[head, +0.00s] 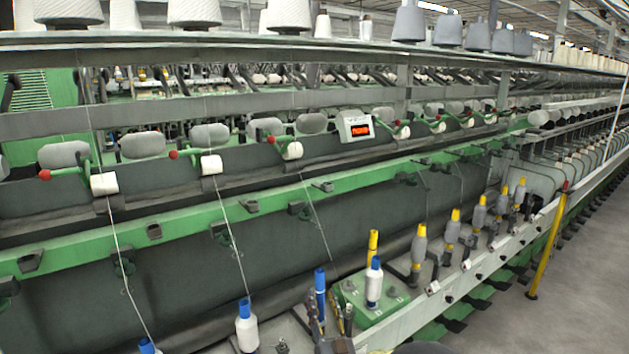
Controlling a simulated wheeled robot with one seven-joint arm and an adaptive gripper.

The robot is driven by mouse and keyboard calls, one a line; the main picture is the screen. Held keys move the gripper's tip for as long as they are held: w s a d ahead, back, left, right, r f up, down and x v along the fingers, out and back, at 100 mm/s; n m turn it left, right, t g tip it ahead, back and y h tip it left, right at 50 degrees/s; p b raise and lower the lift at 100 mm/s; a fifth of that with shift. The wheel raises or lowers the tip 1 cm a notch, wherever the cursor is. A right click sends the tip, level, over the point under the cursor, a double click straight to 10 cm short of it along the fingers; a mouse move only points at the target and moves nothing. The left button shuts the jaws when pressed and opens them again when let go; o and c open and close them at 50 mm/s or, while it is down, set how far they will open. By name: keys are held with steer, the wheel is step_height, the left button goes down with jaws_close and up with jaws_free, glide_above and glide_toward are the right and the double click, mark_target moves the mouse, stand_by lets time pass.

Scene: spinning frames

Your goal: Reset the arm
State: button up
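My gripper (331,322) seems to be the dark, fingered shape at the bottom middle of the head view. It stands in front of the machine's front rail, beside a green box (352,301). Its fingers are small and dark against the machine, so I cannot tell how far apart they are or whether anything is between them. The rest of my arm is mostly out of view below.
A white bobbin with a blue top (374,285) stands on the green box. A blue tube (320,292) and a yellow tube (373,246) stand close by. Several grey bobbins (419,250) line the rail. A yellow pole (547,245) leans at right; the floor (570,310) beyond is clear.

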step_height(320, 180, down, 14)
steer(key=g+h, duration=0.1)
steer(key=g, duration=0.6)
steer(key=s+d+f+n+g+h+p, duration=0.15)
steer(key=s+d+g, duration=0.25)
steer(key=s+g, duration=0.4)
steer(key=s+d+r+g+h+p, duration=0.1)
steer(key=s+d+r+g, duration=0.15)
steer(key=s+r, duration=0.55)
steer(key=s+d+r+g+h+p, duration=0.1)
steer(key=s+d+r, duration=0.35)
steer(key=s, duration=0.75)
steer(key=s+d+r+g+h+p, duration=0.1)
steer(key=s+d+r, duration=0.2)
steer(key=s+r, duration=0.45)
steer(key=s+d+r+m+t+p, duration=0.1)
steer(key=s+r, duration=0.4)
steer(key=r, duration=0.5)
steer(key=shift+d+r+m+t+p, duration=0.15)
steer(key=shift+d+m+t+p, duration=0.2)
steer(key=shift+d+t+p, duration=0.55)
